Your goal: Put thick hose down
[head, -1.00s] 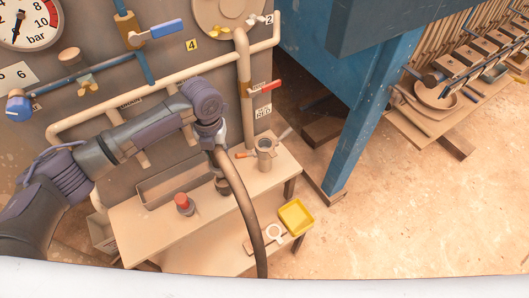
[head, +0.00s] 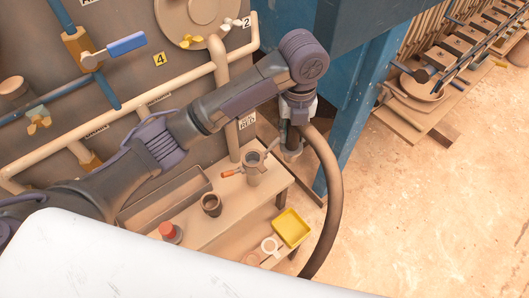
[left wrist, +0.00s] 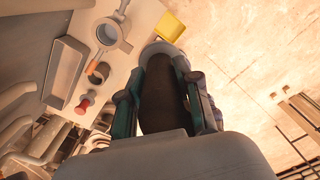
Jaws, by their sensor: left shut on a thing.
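The thick hose (head: 333,200) is dark brown and arcs down from my left gripper (head: 296,128) to the bottom edge in the head view. My left gripper is shut on the hose near its end, which points downward beside the bench's right back corner. In the left wrist view, the fingers (left wrist: 165,100) sit on both sides of the dark hose (left wrist: 160,92). The hose hangs in the air; its far end is out of view. My right gripper is not in view.
A blue post (head: 372,90) stands behind.

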